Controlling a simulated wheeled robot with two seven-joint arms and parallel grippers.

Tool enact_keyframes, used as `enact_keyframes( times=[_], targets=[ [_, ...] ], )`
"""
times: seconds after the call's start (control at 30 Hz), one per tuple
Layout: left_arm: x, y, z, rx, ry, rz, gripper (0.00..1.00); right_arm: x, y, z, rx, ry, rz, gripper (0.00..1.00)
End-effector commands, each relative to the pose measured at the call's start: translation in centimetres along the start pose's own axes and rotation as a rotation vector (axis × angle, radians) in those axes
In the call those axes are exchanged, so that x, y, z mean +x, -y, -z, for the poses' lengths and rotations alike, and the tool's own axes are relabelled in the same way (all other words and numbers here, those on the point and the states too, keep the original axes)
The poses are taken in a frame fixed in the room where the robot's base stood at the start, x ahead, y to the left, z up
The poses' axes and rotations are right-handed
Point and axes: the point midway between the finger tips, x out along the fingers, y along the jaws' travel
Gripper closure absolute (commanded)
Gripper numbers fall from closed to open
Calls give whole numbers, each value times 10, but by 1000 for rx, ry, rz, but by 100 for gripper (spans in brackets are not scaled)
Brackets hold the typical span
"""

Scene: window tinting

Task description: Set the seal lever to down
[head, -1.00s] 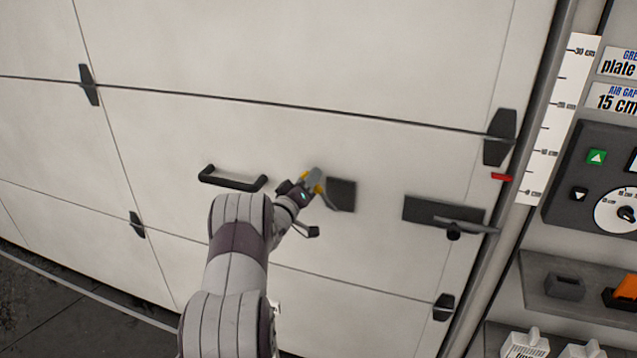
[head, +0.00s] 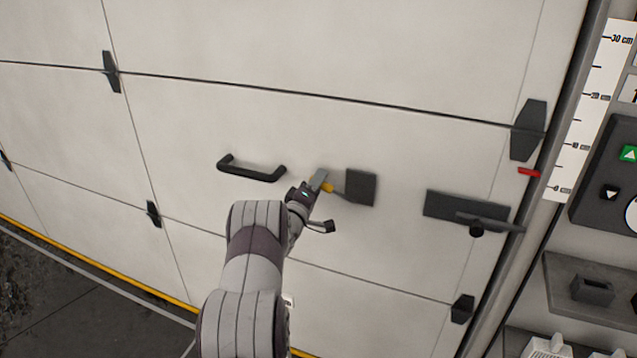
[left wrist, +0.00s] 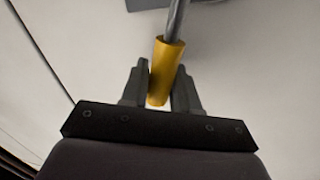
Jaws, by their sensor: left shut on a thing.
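The seal lever has a yellow grip (head: 328,187) and a grey rod (head: 340,193) on a dark square plate (head: 362,187) on the white door. It points left from the plate, roughly level in the head view. My left gripper (head: 319,183) is at its outer end. In the left wrist view, the yellow grip (left wrist: 165,72) sits between the fingers of my left gripper (left wrist: 160,88), which is shut on it. The rod (left wrist: 177,20) runs up from the grip. My right gripper is not in view.
A dark pull handle (head: 252,168) is left of the lever. A latch handle on a dark plate (head: 450,204) is to its right. Hinges, a red marker (head: 529,172), a scale (head: 600,105) and a control panel (head: 610,165) line the right. A yellow strip (head: 90,263) edges the door's bottom.

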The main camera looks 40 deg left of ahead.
Motion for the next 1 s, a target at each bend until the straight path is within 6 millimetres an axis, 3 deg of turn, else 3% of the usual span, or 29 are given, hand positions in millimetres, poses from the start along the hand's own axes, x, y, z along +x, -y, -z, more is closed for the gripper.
enact_keyframes(
  times=[0.33, 0.37, 0.4, 0.77, 1.0],
  targets=[
    [-2, 4, -1, -7, 0, 8, 100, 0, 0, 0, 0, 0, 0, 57],
    [-2, 4, -1, -7, 0, 8, 60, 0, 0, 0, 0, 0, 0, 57],
    [-2, 4, -1, -7, 0, 8, 51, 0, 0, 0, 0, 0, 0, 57],
    [-9, 2, 0, -4, -1, 5, 51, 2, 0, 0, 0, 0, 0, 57],
    [-70, 4, 0, -5, -3, 8, 51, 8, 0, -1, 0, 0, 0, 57]
  ],
)
